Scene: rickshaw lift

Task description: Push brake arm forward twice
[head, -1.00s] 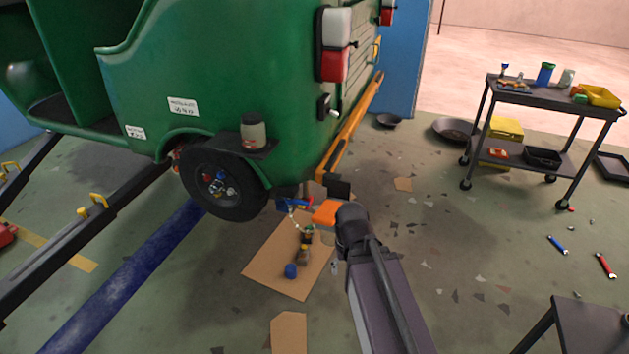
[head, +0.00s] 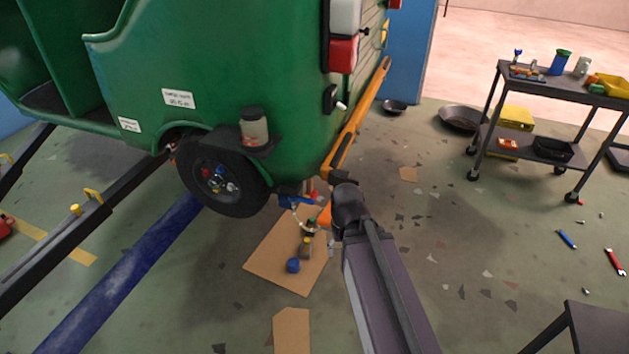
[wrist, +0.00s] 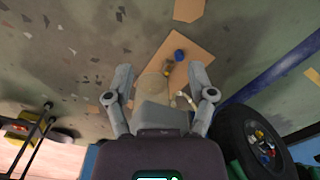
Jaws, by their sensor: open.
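The green rickshaw (head: 225,75) fills the upper left of the head view, its black-tyred wheel (head: 222,182) standing over cardboard. A blue piece (head: 291,201) with a red part sits low beside the wheel. A black bracket with a pale lever (head: 334,100) is on the body below the rear lamp. I cannot tell for certain which part is the brake arm. In the wrist view my gripper (wrist: 160,85) is open, with nothing seen between its fingers, and the wheel (wrist: 255,145) is right of it. In the head view my arm hides most of the gripper.
An orange bar (head: 355,120) runs along the rickshaw's rear edge, close to my arm. Cardboard (head: 268,262) with a bottle and a blue cap lies below. A dark trolley (head: 540,140) stands at the right. A dark stool (head: 597,330) is at lower right.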

